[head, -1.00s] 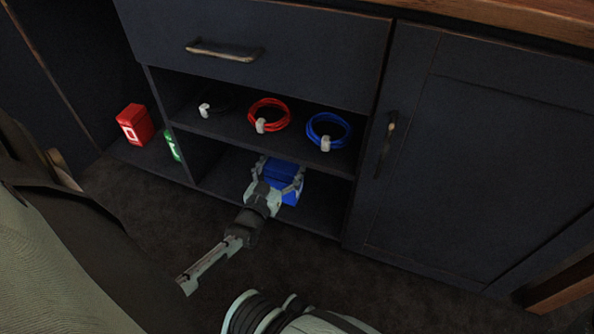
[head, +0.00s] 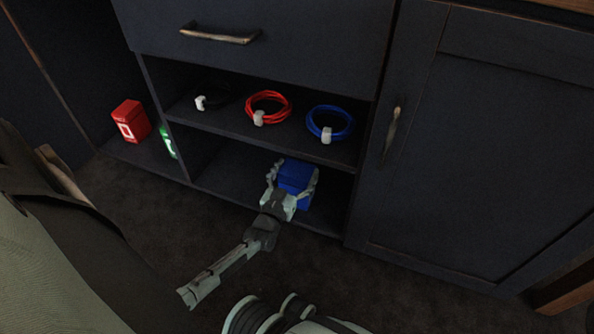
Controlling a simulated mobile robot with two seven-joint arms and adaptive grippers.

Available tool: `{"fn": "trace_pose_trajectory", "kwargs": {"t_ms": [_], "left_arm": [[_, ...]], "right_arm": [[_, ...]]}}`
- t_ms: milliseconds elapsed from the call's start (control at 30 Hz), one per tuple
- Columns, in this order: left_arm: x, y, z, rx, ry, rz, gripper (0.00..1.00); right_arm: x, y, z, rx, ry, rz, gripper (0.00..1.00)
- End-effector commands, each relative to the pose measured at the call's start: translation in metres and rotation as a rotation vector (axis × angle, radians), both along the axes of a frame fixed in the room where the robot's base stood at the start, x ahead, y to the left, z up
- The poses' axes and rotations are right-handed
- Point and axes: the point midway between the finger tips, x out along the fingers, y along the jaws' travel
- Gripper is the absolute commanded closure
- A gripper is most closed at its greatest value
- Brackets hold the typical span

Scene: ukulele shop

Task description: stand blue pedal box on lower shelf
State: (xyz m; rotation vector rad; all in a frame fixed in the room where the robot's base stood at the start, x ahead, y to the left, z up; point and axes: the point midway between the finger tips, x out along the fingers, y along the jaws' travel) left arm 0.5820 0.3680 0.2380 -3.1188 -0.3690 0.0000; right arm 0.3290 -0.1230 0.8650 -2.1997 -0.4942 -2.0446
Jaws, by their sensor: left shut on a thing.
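The blue pedal box (head: 296,174) is at the front of the lower shelf (head: 228,180), in the right part of the bay. My left gripper (head: 292,184) is shut on the blue box, with a finger on either side of it. The gripper hides the box's near lower part, so I cannot tell whether its base touches the shelf. My right gripper does not show.
On the shelf above lie a red cable coil (head: 267,107), a blue cable coil (head: 330,123) and a dark coil with a white tie (head: 201,103). The lower shelf's left part is clear.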

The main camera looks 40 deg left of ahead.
Motion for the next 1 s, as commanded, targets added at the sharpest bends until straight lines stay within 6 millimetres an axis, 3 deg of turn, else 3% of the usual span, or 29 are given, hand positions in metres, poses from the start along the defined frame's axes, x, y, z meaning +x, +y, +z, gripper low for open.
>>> {"fn": "trace_pose_trajectory", "kwargs": {"t_ms": [200,567,767,1000], "left_arm": [[0.000,0.000,-0.001,0.000,0.001,0.000,0.00],[0.000,0.000,0.001,-0.001,0.000,0.000,0.00],[-0.028,-0.007,0.002,-0.001,0.005,0.000,0.00],[-0.078,-0.019,0.003,-0.001,0.003,0.000,0.00]], "right_arm": [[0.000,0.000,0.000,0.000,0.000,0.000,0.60],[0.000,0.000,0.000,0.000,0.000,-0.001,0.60],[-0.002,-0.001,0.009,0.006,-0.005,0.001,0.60],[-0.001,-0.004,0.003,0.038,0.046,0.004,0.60]]}}
